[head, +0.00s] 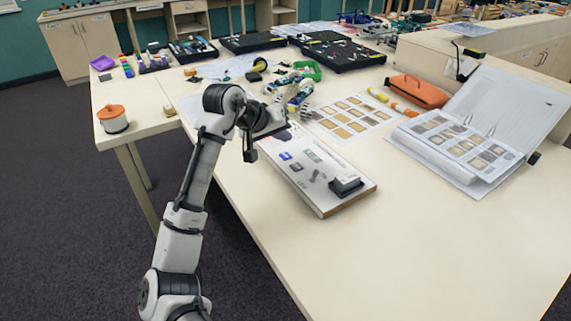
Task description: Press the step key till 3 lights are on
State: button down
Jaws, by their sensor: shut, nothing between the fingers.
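A pale flat board (330,203) with a wooden edge lies near the table's left edge. It bears two small blue patches (285,155), a grey-green patch (313,157), grey markings (317,175) and a dark block with a grey top (347,184) at its near right end. I cannot tell which part is the step key, nor whether any lights are on. My gripper (250,156) points down at the board's far left end, shut and empty. My arm's end hides part of that end. I cannot tell whether the fingertips touch the board.
An open ring binder (455,145) stands right of the board, with a sample sheet (350,118) and an orange case (418,91) behind. An orange-lidded pot (112,119) stands far left. The table's near right part (450,240) is clear.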

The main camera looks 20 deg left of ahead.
jog(key=shift+f, duration=1.45)
dwell(0.9)
jog(key=shift+f+b, duration=0.3)
jog(key=shift+f, duration=0.1)
jog(key=shift+f, duration=0.35)
dwell(0.4)
jog(key=shift+r, duration=0.1)
jog(key=shift+r+p, duration=0.7)
jog(key=shift+p, duration=0.05)
notch_tip(320, 180, up, 5)
jog(key=p, duration=0.4)
jog(key=shift+p, duration=0.3)
